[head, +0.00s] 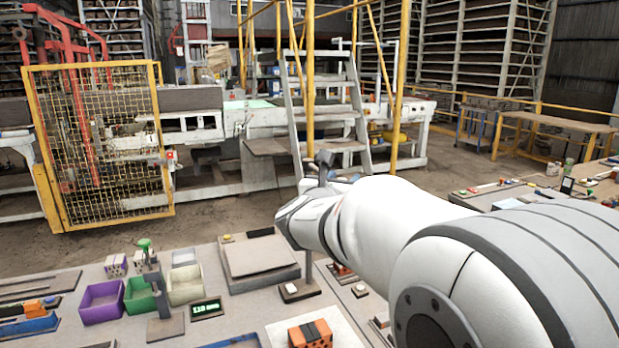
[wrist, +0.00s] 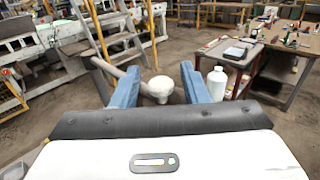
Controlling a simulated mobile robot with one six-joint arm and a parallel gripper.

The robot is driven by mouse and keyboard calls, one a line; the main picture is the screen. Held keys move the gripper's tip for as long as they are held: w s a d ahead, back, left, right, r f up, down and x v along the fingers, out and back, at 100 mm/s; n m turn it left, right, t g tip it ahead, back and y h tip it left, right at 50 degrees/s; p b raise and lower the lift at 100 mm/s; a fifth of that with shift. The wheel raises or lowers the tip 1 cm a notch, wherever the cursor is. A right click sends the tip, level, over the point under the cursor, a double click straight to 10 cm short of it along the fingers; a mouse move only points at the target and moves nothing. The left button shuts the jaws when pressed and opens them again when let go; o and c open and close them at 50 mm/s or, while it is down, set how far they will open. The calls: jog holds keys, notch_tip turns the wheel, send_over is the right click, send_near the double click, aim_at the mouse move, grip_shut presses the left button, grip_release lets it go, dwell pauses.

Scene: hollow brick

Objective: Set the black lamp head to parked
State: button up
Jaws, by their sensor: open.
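I cannot surely pick out the black lamp head in either view. In the head view, a thin dark post (head: 308,265) stands on a dark base with a white button, beside my arm. Its upper end is hidden behind my arm. A dark grey piece (head: 325,165) shows above my wrist; I cannot tell whether it is a lamp part or my gripper. In the wrist view my gripper (wrist: 159,70) is open, its two blue fingers apart. A white rounded knob (wrist: 160,88) appears between them, seemingly beyond; I see no contact.
On the near table stand a green-topped post (head: 153,280), purple, green and pale bins, a flat box (head: 258,257) and an orange block (head: 310,334). A white bottle (wrist: 217,84) stands by a side table in the wrist view. Open floor lies beyond the table.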

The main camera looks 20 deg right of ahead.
grip_shut()
dwell(0.5)
jog(key=shift+d, duration=0.3)
jog(key=shift+a, duration=0.25)
jog(key=shift+h, duration=0.3)
